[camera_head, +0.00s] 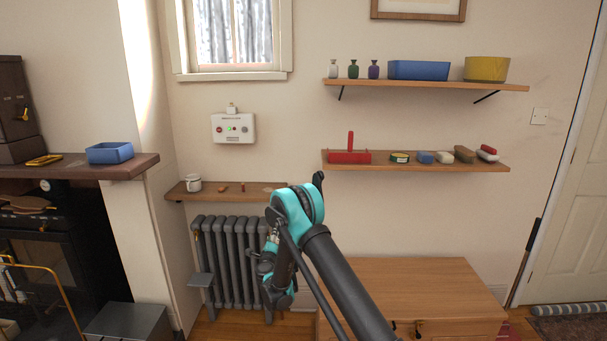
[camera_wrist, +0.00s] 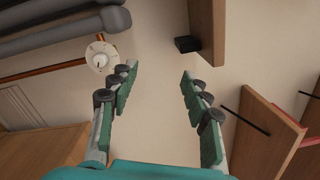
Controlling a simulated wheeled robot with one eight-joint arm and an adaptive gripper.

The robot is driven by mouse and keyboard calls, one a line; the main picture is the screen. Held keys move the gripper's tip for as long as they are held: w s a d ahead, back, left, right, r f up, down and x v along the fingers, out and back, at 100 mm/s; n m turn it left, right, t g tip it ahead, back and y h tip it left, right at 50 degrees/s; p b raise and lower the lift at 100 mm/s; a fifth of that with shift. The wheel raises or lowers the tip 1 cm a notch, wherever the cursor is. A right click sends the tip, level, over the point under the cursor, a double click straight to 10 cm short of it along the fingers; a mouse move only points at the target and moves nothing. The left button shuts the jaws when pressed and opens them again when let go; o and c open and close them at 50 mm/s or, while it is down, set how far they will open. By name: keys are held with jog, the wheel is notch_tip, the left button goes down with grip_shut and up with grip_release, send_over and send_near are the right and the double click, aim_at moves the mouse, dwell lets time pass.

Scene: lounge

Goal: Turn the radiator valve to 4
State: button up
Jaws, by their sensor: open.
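The radiator valve (camera_wrist: 101,55) is a white round dial with dark marks around its rim and a pale raised centre, on a copper pipe beside the grey radiator (camera_wrist: 60,27). I cannot read its numbers or setting. My gripper (camera_wrist: 160,73) is open and empty; the dial lies just outside its left finger, apart from the jaws. In the head view the radiator (camera_head: 228,255) stands under a small wooden shelf, and my gripper (camera_head: 262,266) is in front of its right end. My arm hides the dial there.
A wooden chest (camera_head: 430,290) stands to the right. Two loaded wall shelves hang at upper right.

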notch_tip(320, 180, up, 14)
jog(key=s+d+n+y, duration=0.2)
jog(key=d+n+y, duration=0.15)
jog(key=n, duration=0.45)
jog(key=s+d+r+n+g+y, duration=0.3)
jog(key=s+d+r+n+g, duration=0.15)
jog(key=s+r+n, duration=0.35)
jog(key=s+d+f+n+g+h, duration=0.2)
jog(key=s+d+f, duration=0.3)
jog(key=s, duration=0.8)
jog(key=s+d+f+n+g+h, duration=0.2)
jog(key=s+d+f+g, duration=0.2)
jog(key=s+d, duration=0.7)
jog(key=s+d+f+n+g+h, duration=0.2)
jog(key=s+d+f, duration=0.3)
jog(key=s, duration=1.2)
jog(key=d+g+h, duration=0.1)
jog(key=d, duration=0.3)
jog(key=shift+s+f+g, duration=0.25)
jog(key=shift+f+g, duration=0.1)
